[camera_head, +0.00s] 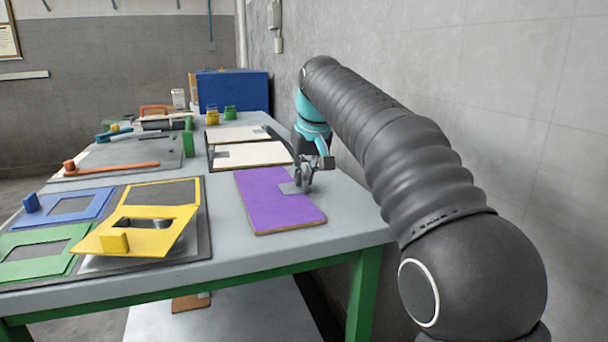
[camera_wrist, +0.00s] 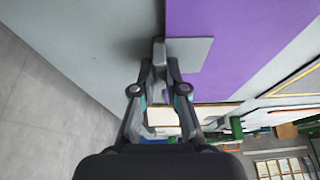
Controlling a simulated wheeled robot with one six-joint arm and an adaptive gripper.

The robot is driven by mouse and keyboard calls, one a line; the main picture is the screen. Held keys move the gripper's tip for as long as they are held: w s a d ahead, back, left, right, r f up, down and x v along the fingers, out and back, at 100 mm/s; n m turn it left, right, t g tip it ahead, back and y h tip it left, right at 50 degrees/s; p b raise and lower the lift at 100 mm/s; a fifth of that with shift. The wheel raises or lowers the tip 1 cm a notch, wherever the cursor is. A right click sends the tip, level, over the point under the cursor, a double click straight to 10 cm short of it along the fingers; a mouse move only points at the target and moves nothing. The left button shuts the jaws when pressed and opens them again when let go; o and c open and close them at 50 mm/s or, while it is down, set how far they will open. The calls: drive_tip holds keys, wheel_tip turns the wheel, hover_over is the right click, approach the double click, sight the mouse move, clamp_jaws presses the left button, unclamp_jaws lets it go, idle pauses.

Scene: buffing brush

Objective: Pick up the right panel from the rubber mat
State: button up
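A flat purple panel (camera_head: 270,205) with a brown edge lies at the table's front right. A grey plate (camera_head: 289,188) sits at its right edge. In the wrist view the purple panel (camera_wrist: 232,22) and its grey plate (camera_wrist: 192,52) fill the upper right. My gripper (camera_head: 304,187) is at the panel's right edge, at the plate. In the wrist view my gripper (camera_wrist: 160,52) has its fingertips together at the plate's edge, and appears shut on it. The contact is small and partly hidden. The panel looks level, and I see no clear gap under it.
Two pale panels (camera_head: 252,154) lie behind the purple one. On the left, a dark mat (camera_head: 190,235) carries blue, green and yellow frames (camera_head: 135,240); the yellow one is raised. A blue box (camera_head: 232,90) stands at the back. A wall (camera_head: 540,130) is close on the right.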

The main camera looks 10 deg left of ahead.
drive_tip(key=o, duration=0.5)
drive_tip(key=shift+c, duration=0.2)
drive_tip(key=shift+r, duration=0.1)
drive_tip(key=p+v, duration=0.1)
drive_tip(key=v, duration=1.1)
drive_tip(key=shift+d, duration=0.1)
drive_tip(key=s+d+f+m, duration=0.1)
drive_tip(key=s+d+f, duration=0.15)
drive_tip(key=d, duration=0.35)
drive_tip(key=s+d+f+m+t+h, duration=0.1)
drive_tip(key=s+d, duration=0.3)
drive_tip(key=d, duration=0.1)
drive_tip(key=s+d+f+m, duration=0.1)
drive_tip(key=s+d+f, duration=0.1)
drive_tip(key=s+d, duration=0.3)
drive_tip(key=s+d+f+m, duration=0.2)
drive_tip(key=s+d+f, duration=0.6)
drive_tip(key=f, duration=0.2)
drive_tip(key=shift+s+f+t+h, duration=0.25)
drive_tip(key=shift+s+t+h, duration=0.05)
drive_tip(key=shift+t, duration=0.1)
drive_tip(key=shift+o, duration=0.4)
drive_tip(key=s+d+f+m, duration=0.1)
drive_tip(key=s+d+f, duration=0.3)
drive_tip(key=s+f, duration=0.5)
wheel_tip(320, 180, down, 3)
drive_tip(key=shift+s+f+h, duration=0.15)
drive_tip(key=shift+f+h, duration=0.05)
drive_tip(key=shift+h, duration=0.2)
